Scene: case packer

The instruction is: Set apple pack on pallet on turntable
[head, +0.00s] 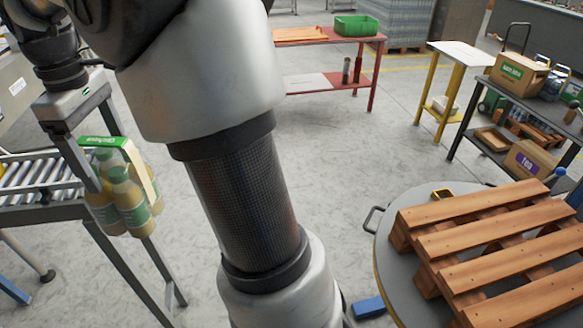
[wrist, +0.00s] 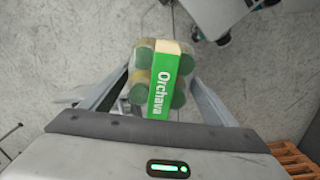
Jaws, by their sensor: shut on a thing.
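The apple pack (head: 122,190) is a wrapped set of yellowish bottles with green caps and a green carton strip on top. My gripper (head: 95,165) is shut on it and holds it up beside the roller conveyor, at the left of the head view. In the wrist view the pack (wrist: 160,85) sits between the two fingers of my gripper (wrist: 155,95), with "Orchava" on its strip. The wooden pallet (head: 500,247) lies on the round grey turntable (head: 388,262) at the lower right of the head view. The pallet's visible slats are bare. Its corner (wrist: 290,155) also shows in the wrist view.
The roller conveyor (head: 40,172) stands at the left, close to the pack. A red table (head: 330,82) with a green bin (head: 356,25) is at the back. A shelf with boxes (head: 519,72) stands behind the turntable. Open floor lies between.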

